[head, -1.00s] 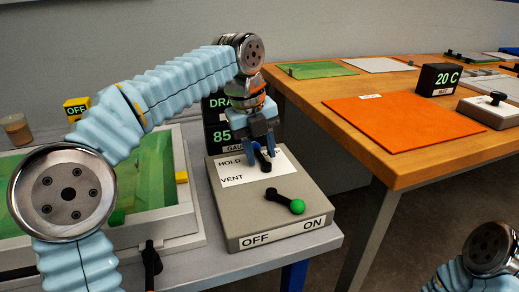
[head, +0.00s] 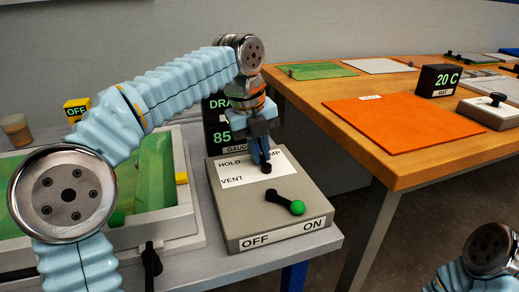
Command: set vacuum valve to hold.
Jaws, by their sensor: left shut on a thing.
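The grey valve box (head: 235,225) stands on the grey bench. Its white label plate (head: 240,175) reads HOLD at the upper left, VENT at the lower left and a word ending in MP at the upper right. My left gripper (head: 262,158) reaches down over this plate and is shut on the vacuum valve lever (head: 266,168). Only the lever's black pivot end shows clearly; its knob is hidden by the fingers, so its exact direction is hard to tell. My right gripper is out of view; only part of my right arm shows at the lower right.
A second lever with a green knob (head: 297,207) sits on the box front between OFF and ON. A gauge display (head: 218,138) stands behind, partly hidden by my arm. A framed green tray (head: 150,235) lies left. The orange mat (head: 400,122) is on the wooden table.

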